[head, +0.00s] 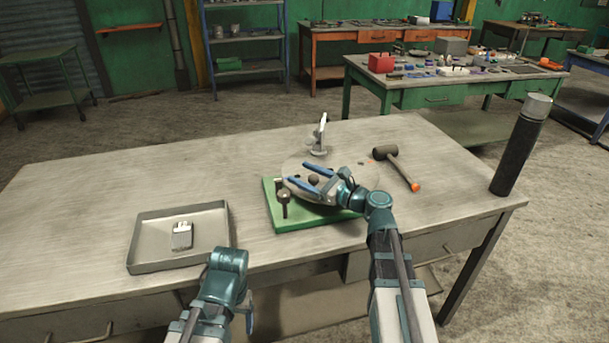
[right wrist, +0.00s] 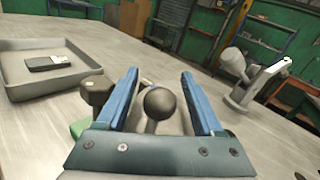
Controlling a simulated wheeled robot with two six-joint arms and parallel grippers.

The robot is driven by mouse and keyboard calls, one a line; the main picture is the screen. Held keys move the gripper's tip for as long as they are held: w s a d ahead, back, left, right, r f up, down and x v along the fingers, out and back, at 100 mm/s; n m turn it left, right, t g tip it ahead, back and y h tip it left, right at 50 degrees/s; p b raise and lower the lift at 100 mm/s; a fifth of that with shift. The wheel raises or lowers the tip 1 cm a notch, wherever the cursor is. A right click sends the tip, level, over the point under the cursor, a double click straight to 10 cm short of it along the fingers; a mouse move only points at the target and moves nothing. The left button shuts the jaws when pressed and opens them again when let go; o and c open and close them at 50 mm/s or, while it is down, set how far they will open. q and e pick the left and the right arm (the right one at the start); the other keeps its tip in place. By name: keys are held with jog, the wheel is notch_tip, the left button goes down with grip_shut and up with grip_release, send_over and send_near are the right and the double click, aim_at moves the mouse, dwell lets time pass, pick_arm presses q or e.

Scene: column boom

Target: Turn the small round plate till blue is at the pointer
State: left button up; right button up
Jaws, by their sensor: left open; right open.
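A grey round plate (head: 345,168) sits on a green base (head: 318,219) on the workbench. A small orange-red mark shows near its far right edge; I see no blue mark, and my arm covers part of the plate. My right gripper (head: 298,173) is over the plate, open, with its blue fingers on either side of a dark round knob (head: 313,180). In the right wrist view the ball knob (right wrist: 160,103) stands between the fingers, apart from both. A dark post (head: 284,197) stands at the front left of the base. My left gripper (head: 249,312) hangs low at the bench's front edge.
A grey tray (head: 137,257) holding a small metal object (head: 182,236) is at the left. A pale upright lever on a stand (head: 320,138) is behind the plate. A mallet (head: 396,167) and a dark cylinder (head: 518,150) are to the right. The far left bench is clear.

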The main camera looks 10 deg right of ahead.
grip_shut()
dwell(1.3)
